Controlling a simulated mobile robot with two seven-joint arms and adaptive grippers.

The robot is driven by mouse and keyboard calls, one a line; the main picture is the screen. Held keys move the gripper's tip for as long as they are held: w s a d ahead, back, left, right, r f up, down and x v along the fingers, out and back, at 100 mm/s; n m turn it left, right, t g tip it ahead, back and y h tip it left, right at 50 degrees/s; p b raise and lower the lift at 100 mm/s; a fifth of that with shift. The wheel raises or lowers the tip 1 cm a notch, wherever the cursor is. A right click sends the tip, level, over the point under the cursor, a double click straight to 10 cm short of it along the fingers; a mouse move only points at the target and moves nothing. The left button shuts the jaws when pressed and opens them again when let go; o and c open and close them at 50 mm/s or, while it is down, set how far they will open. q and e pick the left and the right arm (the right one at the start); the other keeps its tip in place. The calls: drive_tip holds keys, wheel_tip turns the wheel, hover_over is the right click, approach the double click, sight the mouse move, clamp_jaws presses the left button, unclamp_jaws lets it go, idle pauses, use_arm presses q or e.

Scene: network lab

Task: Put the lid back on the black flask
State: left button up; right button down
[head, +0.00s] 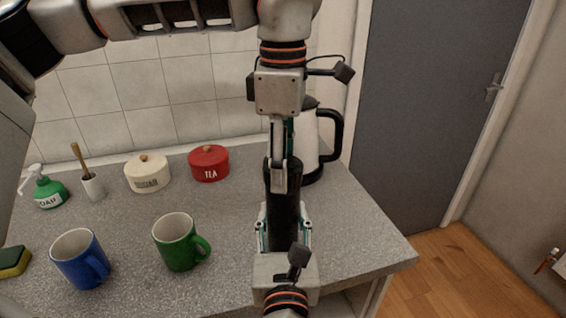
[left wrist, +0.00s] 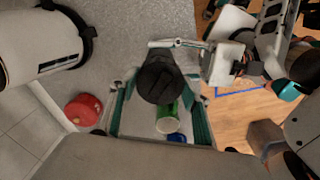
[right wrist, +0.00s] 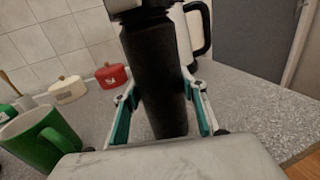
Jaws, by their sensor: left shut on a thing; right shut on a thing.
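The black flask (head: 284,212) stands upright near the counter's right end. My right gripper (head: 285,232) is shut around its body from the front; the right wrist view shows the dark body (right wrist: 155,85) between its two fingers. My left gripper (head: 279,182) points down from above at the flask's top and is shut on the black lid (left wrist: 160,80), which shows between its fingers in the left wrist view. The lid is in line above the body. The left fingers cover the join, so I cannot tell whether lid and body touch.
A kettle (head: 316,140) stands close behind the flask. A green mug (head: 175,243) and a blue mug (head: 77,262) stand to the left. A red tea tin (head: 209,164) and a cream sugar tin (head: 147,175) are at the back. The counter right of the flask is clear.

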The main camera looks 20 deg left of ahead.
use_arm(q)
drive_tip(key=o, duration=1.3)
wheel_tip(320, 180, up, 12)
use_arm(e)
drive_tip(key=c, duration=1.1)
unclamp_jaws()
drive_tip(key=v, duration=1.2)
